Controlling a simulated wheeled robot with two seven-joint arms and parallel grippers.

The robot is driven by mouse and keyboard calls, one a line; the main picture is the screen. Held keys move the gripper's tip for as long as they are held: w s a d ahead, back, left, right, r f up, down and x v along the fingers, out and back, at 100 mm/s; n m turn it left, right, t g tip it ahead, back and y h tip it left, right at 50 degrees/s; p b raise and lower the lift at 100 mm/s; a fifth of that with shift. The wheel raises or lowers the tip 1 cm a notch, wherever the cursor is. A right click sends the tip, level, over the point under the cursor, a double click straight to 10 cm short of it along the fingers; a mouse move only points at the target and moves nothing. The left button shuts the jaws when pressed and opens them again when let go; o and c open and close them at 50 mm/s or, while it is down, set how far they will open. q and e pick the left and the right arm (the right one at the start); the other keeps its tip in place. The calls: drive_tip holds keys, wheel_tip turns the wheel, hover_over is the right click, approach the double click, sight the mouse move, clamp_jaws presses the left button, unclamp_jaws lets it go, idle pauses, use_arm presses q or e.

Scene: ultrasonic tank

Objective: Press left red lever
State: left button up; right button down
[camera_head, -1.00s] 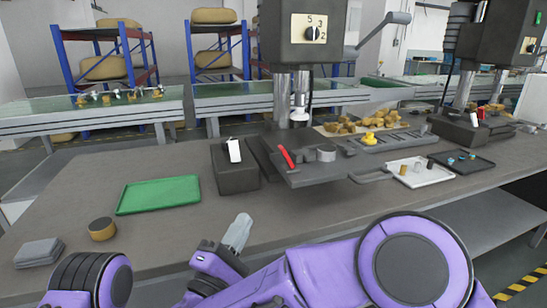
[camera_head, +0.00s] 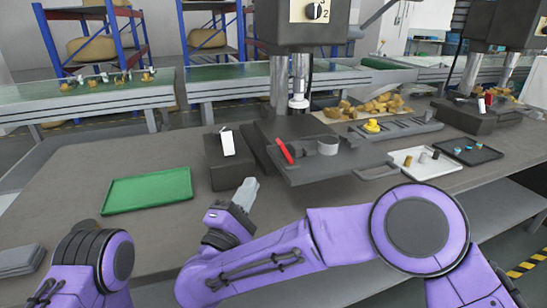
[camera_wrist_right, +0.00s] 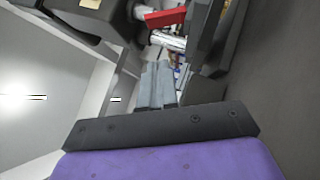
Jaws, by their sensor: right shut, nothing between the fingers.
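The red lever (camera_head: 284,151) sticks up at the left side of a dark machine's base plate (camera_head: 330,169). It also shows as a red bar (camera_wrist_right: 165,17) at the top of the right wrist view, beyond my fingers. My right gripper (camera_head: 248,186) is shut and empty, pointing up and away, in front of and below the dark block with the white lever. It is apart from the red lever. In the right wrist view its grey fingertips (camera_wrist_right: 157,72) are together. My left arm shows at the lower left, but no left gripper fingers are visible.
A dark block (camera_head: 232,170) with a white lever (camera_head: 227,143) stands just left of the machine. A green tray (camera_head: 147,190) lies further left. A white tray (camera_head: 425,165) and a black tray (camera_head: 468,152) lie to the right. The tabletop between the green tray and block is clear.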

sight(285, 151)
drive_tip(key=w+d+r+p, duration=0.2)
drive_tip(key=w+d+r, duration=0.1)
drive_tip(key=w+d, duration=0.2)
drive_tip(key=shift+w+d+r, duration=0.2)
drive_tip(key=shift+w+r, duration=0.1)
drive_tip(key=shift+w, duration=0.1)
drive_tip(key=shift+d, duration=0.1)
